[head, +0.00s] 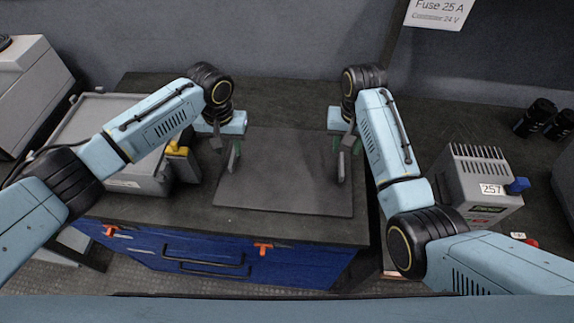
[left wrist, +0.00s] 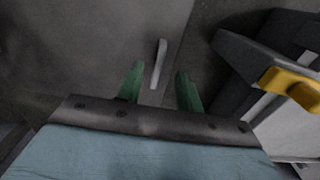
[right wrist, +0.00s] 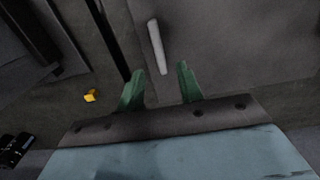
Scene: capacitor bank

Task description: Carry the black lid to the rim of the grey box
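The black lid (head: 285,165) lies flat on the dark bench top, with an upright grey bar handle near its left edge (head: 235,156) and another near its right edge (head: 341,167). The grey box (head: 75,130) stands left of the lid, partly hidden behind my left arm. My left gripper (head: 224,146) is open at the left handle; in the left wrist view the handle (left wrist: 158,63) shows between the green fingers. My right gripper (head: 346,145) is open at the right handle; in the right wrist view the handle (right wrist: 157,46) shows ahead of the fingers. I cannot tell whether either touches.
A yellow latch (head: 177,150) sticks out from the box's right side, close to the left gripper. A grey ribbed unit marked 257 (head: 475,180) stands at the right. Black cylinders (head: 540,115) stand at the far right. Blue drawers (head: 215,255) are under the bench.

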